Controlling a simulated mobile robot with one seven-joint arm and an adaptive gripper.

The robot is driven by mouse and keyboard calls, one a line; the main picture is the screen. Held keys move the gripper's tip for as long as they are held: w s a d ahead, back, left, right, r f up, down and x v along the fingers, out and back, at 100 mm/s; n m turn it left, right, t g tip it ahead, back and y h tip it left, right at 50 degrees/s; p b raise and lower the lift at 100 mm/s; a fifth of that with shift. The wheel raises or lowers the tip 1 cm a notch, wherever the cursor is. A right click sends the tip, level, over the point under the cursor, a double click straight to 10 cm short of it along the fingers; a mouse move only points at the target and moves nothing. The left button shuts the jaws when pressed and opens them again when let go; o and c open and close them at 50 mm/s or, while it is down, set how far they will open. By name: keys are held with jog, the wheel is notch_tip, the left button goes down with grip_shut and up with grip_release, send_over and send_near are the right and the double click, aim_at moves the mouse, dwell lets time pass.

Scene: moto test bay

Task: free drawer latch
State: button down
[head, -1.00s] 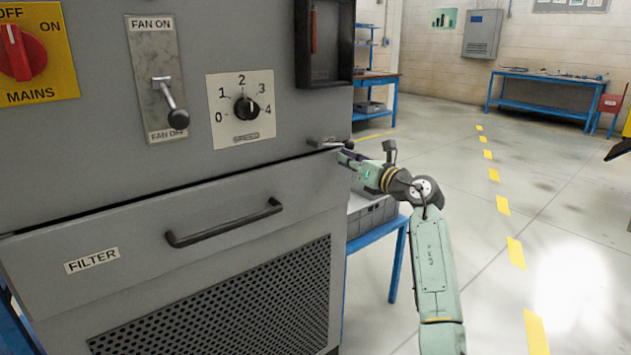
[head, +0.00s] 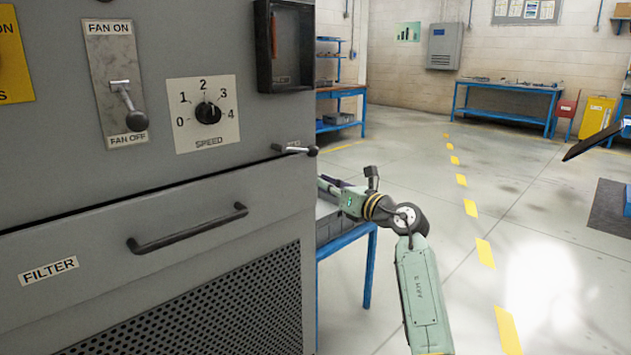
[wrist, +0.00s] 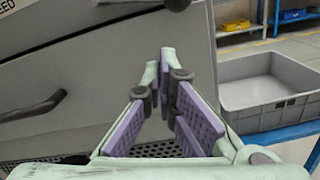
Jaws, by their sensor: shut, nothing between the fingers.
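The drawer latch (head: 296,149) is a small metal lever with a dark knob on the cabinet front, above the drawer's right end. It lies roughly level, its knob toward the right. A dark knob (wrist: 177,4), likely the latch's, shows at the top edge of the wrist view. The grey drawer (head: 150,235), labelled FILTER, looks closed and has a dark bar handle (head: 188,229). My gripper (head: 322,184) is below and right of the latch, apart from it, by the cabinet's right edge. In the wrist view its purple-padded fingers (wrist: 166,60) are shut and empty.
The fan lever (head: 128,108) and speed dial (head: 208,113) are on the panel above the drawer. A grey bin (wrist: 262,92) on a blue table (head: 352,238) stands right of the cabinet, close to my gripper. Open floor lies further right.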

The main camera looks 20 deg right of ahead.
jog(key=shift+v, duration=2.25)
jog(key=shift+a, duration=0.1)
